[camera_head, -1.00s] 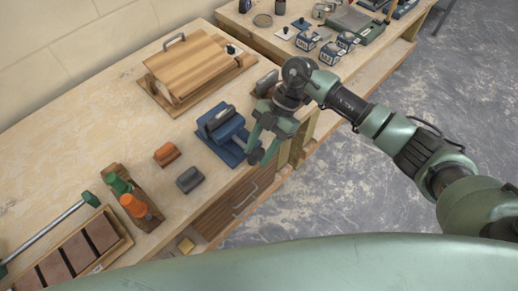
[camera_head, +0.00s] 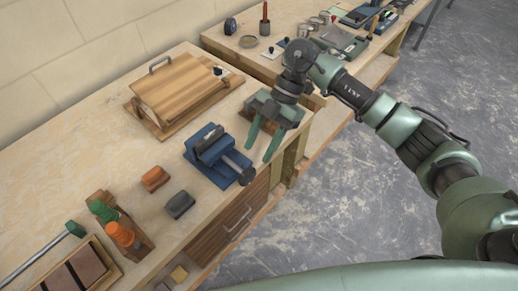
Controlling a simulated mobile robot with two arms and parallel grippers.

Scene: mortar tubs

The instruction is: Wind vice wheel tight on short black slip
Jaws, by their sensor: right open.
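A blue vice (camera_head: 206,158) is fixed on the wooden bench near its front edge. Its screw runs toward the front right and ends in a small dark wheel (camera_head: 247,177). A dark piece (camera_head: 209,138) shows at the top of the vice jaws; I cannot tell whether it is the short black slip. My right gripper (camera_head: 259,154) is open, with both green fingers pointing down, empty, just above and right of the vice. Its fingertips are close to the wheel but appear apart from it. My left gripper is not in view.
A dark grey block (camera_head: 180,204) and an orange block (camera_head: 154,178) lie left of the vice. A wooden rack holds green and orange-handled tools (camera_head: 121,234). A wooden board with a handle (camera_head: 181,88) lies behind. A second bench stands at the back right.

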